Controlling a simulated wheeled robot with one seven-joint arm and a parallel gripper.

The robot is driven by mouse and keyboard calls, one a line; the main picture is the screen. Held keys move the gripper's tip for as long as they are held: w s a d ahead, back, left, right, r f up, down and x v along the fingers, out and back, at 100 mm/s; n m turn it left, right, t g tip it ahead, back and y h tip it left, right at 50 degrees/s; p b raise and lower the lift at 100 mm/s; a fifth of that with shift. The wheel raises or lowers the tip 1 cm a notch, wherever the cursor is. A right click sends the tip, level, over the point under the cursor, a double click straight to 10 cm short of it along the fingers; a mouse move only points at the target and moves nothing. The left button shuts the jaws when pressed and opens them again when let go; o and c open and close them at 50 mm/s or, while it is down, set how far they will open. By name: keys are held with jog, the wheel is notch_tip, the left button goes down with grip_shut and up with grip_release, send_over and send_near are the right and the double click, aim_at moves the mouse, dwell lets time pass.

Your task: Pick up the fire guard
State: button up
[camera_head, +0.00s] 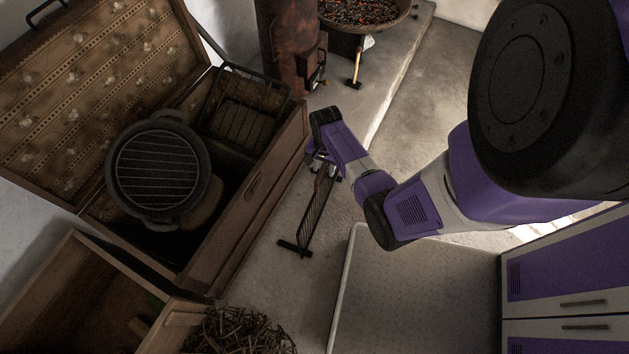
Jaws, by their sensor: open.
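A narrow black mesh panel on dark feet, which looks like the fire guard (316,210), stands on the grey floor beside the open wooden chest. It is seen nearly edge-on. My gripper (318,164) is open at the upper end of the panel, just below my purple wrist. The wrist partly hides the fingers and the top of the panel, so I cannot tell whether they touch.
The open wooden chest (256,197) at left holds a round black grill pan (156,170) and a wire rack (243,112). A rusty stove (288,45) and a fire bowl (362,14) stand behind. Twigs (240,333) lie at front. Bare floor (425,95) extends behind my arm.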

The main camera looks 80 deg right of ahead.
notch_tip(320, 180, down, 2)
jog(key=shift+f, duration=0.15)
grip_shut()
dwell(1.3)
jog(key=shift+d, duration=0.1)
